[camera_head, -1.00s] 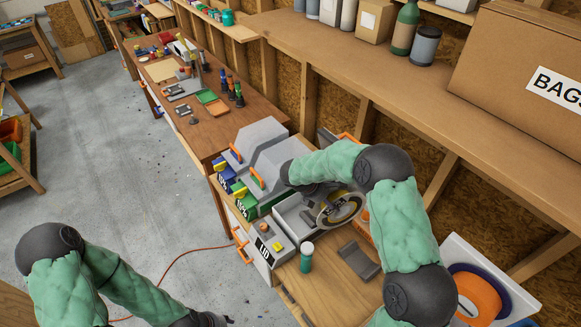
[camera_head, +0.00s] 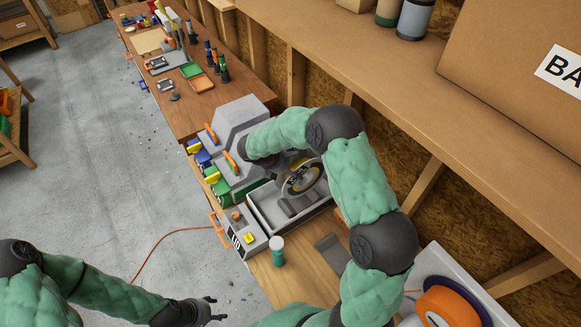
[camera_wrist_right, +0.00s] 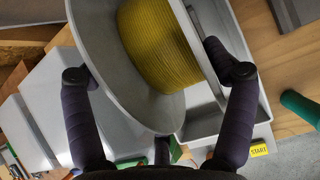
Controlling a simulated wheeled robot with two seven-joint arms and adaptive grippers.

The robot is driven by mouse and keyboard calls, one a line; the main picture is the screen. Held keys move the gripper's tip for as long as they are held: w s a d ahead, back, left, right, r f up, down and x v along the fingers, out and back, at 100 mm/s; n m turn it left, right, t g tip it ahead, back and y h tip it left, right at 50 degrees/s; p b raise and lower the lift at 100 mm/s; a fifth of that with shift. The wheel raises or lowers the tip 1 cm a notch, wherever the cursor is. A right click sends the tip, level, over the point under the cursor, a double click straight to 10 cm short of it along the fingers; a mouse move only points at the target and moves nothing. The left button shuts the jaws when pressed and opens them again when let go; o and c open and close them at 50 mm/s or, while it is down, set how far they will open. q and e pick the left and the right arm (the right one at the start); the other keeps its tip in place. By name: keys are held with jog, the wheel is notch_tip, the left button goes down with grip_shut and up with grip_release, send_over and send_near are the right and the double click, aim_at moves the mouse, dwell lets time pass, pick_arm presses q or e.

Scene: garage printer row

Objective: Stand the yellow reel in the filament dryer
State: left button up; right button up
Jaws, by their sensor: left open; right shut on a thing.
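The yellow reel (camera_head: 302,178) has pale grey flanges and yellow filament. It is upright at the back of the open grey filament dryer (camera_head: 258,212); I cannot tell whether it touches the dryer floor. My right gripper (camera_head: 277,166) is shut on the reel, its fingertips mostly hidden in the head view. In the right wrist view the reel (camera_wrist_right: 158,45) fills the space between the two fingers, and the dryer's wall (camera_wrist_right: 240,60) and yellow START button (camera_wrist_right: 259,150) show beside it. My left gripper (camera_head: 207,311) is open and empty, low over the floor.
Grey machines (camera_head: 235,125) with orange handles adjoin the dryer. An orange reel (camera_head: 448,307) is at the lower right. A shelf (camera_head: 400,95) overhangs behind.

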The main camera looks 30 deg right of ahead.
aim_at(287, 174)
pick_arm(q)
jog(key=shift+f, duration=0.15)
jog(key=shift+f+b, duration=1.75)
jog(key=shift+b, duration=0.15)
pick_arm(e)
jog(key=shift+f, duration=2.35)
pick_arm(q)
jog(key=shift+f, duration=0.2)
pick_arm(e)
jog(key=shift+f, duration=0.15)
jog(key=shift+f+b, duration=1)
jog(key=shift+f, duration=0.05)
pick_arm(q)
notch_tip(287, 174, down, 2)
pick_arm(e)
jog(key=shift+a+f, duration=0.1)
jog(key=shift+f, duration=0.1)
